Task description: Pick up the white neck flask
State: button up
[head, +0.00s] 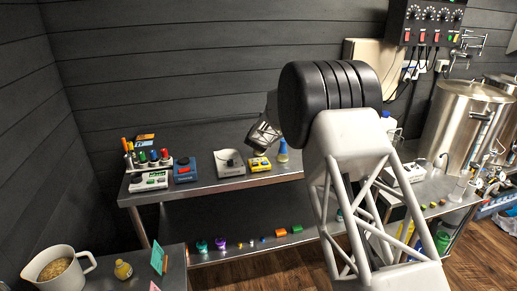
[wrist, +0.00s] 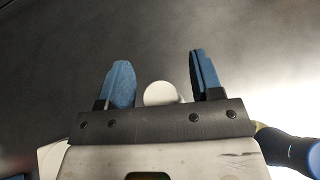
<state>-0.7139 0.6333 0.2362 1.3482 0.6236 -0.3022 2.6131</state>
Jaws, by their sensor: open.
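My gripper (wrist: 160,78) is open, its two blue fingers apart. In the wrist view a round white top (wrist: 161,93) shows between the fingers, partly hidden by the gripper's dark front plate. It may be the neck of the white neck flask; its body is hidden and contact with the fingers cannot be told. In the head view my gripper (head: 257,143) is tilted down over the back bench, between the white scale and the yellow device. I cannot make out the white neck flask for sure in the head view.
The steel bench (head: 215,184) holds a white scale (head: 230,166), a yellow device (head: 260,164), a blue device (head: 185,172) and a small blue and yellow flask (head: 282,152). A blue object (wrist: 288,148) is close at the wrist view's lower right. My arm hides part of the bench.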

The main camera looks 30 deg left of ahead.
jog(key=shift+c, duration=0.2)
dwell(0.3)
grip_shut()
